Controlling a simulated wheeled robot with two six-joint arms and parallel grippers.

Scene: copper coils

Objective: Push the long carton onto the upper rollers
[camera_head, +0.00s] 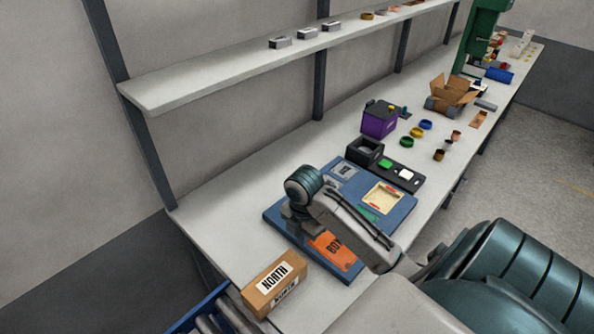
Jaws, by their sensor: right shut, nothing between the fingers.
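A brown carton (262,297) with white NORTH labels lies at the near left end of the workbench. It stands beside a blue-framed set of grey rollers (208,324) at the bottom left, which is mostly cut off by the picture edge. Whether there is a second, upper level of rollers cannot be seen. My right gripper (297,228) is shut and empty, over the left part of a blue board, beyond the carton and apart from it. Its fingertips are small and partly hidden by my arm. My left gripper is out of view.
The blue board (280,213) holds an orange BOX panel (330,248) and a cream tray (382,198). Behind are a black holder (369,152), a purple box (380,119) and an open carton (452,92). A shelf (200,83) runs above the bench. The bench left of the board is clear.

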